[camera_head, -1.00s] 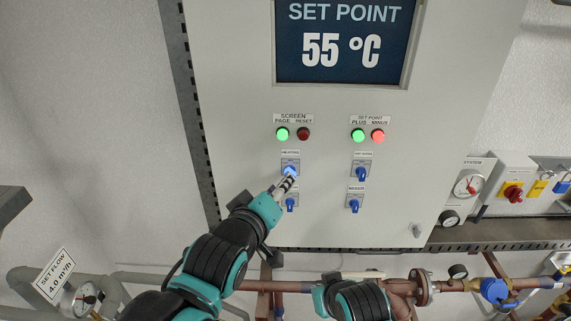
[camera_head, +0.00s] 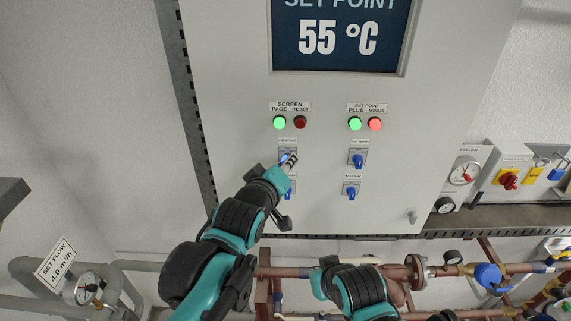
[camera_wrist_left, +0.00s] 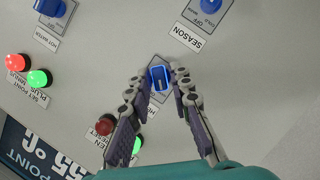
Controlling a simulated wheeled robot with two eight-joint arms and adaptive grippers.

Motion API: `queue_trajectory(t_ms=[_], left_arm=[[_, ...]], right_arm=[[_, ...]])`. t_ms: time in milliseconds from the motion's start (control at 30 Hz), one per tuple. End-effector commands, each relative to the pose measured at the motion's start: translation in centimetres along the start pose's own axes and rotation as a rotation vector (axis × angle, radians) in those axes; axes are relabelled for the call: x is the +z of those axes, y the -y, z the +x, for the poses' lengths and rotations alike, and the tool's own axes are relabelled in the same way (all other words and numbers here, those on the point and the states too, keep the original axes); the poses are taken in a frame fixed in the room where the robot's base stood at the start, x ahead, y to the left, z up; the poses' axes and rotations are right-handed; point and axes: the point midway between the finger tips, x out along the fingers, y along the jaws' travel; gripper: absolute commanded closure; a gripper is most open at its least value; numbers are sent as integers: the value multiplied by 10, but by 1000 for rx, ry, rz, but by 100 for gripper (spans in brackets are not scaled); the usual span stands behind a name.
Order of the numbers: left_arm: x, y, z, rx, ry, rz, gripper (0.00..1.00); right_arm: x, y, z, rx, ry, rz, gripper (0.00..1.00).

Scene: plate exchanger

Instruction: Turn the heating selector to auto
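The heating selector is a blue knob on a small grey plate, under the HEATING label (camera_head: 287,141) on the cabinet. In the head view my left gripper (camera_head: 289,160) covers most of it. In the left wrist view the blue knob (camera_wrist_left: 158,78) sits between the two fingertips of my left gripper (camera_wrist_left: 160,85), one on each side. The fingers are apart and look open around the knob; I cannot tell whether they touch it. The knob's exact setting is hard to read.
The season selector (camera_wrist_left: 210,5) is close by, partly behind my left gripper in the head view. The hot water selector (camera_head: 357,160) and another blue selector (camera_head: 351,192) are to the right. Lit buttons (camera_head: 279,123) and the set point screen (camera_head: 340,38) are above. Pipes (camera_head: 400,272) run below.

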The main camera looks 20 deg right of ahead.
Motion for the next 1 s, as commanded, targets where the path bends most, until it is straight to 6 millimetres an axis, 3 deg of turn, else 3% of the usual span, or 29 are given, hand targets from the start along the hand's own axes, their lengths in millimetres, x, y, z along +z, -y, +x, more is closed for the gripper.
queue_trajectory(t_ms=[533, 1000], left_arm=[[1, -1, 0, -34, 2, 82, 100], [2, -4, 1, -186, 1, 453, 100]], right_arm=[[-1, 0, -1, 0, 0, 0, 100], [0, 0, 0, 0, 0, 0, 100]])
